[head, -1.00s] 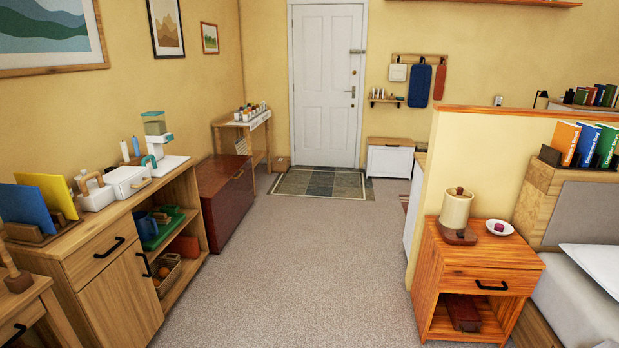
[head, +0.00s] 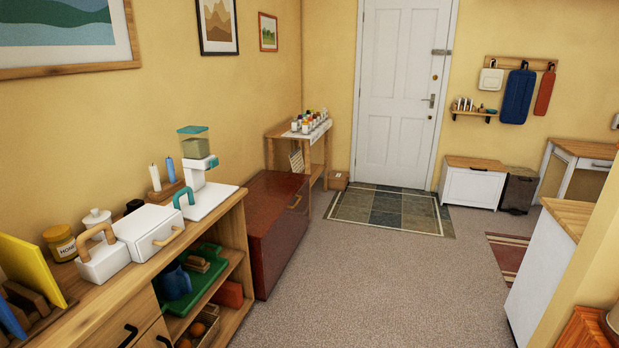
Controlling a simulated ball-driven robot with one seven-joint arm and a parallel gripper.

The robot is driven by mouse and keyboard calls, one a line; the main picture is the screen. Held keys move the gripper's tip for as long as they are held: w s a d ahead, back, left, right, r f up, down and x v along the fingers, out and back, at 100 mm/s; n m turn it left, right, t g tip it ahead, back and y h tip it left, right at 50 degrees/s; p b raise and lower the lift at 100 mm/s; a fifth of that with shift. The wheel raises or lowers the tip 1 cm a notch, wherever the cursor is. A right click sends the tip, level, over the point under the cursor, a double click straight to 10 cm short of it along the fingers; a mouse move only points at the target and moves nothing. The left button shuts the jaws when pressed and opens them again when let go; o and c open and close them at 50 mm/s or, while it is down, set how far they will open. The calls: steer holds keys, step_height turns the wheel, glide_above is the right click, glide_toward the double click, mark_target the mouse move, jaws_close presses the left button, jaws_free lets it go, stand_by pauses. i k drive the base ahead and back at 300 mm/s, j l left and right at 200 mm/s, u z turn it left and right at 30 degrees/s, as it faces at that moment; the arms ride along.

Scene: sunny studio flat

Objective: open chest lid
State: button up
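A dark reddish-brown wooden chest (head: 266,243) stands on the carpet against the left wall, just past the end of the wooden sideboard. Its lid looks shut, and a small brass-coloured handle (head: 296,200) shows near its far right edge. The sideboard hides part of its near side. A smaller white box with a wooden top (head: 472,185) stands at the back wall right of the door, also closed; I cannot tell if it is a chest too. My gripper is not in view.
The sideboard (head: 222,228) along the left holds a white appliance, canisters and trays. A patterned mat (head: 390,208) lies before the white door (head: 403,95). Open carpet (head: 380,280) fills the middle. A white cabinet (head: 540,260) and low wall bound the right.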

mark_target(265, 201)
steer(key=i, duration=2.25)
steer(key=i+l+u, duration=0.1)
steer(key=i, duration=1.05)
steer(key=i+l, duration=0.1)
steer(key=i, duration=1)
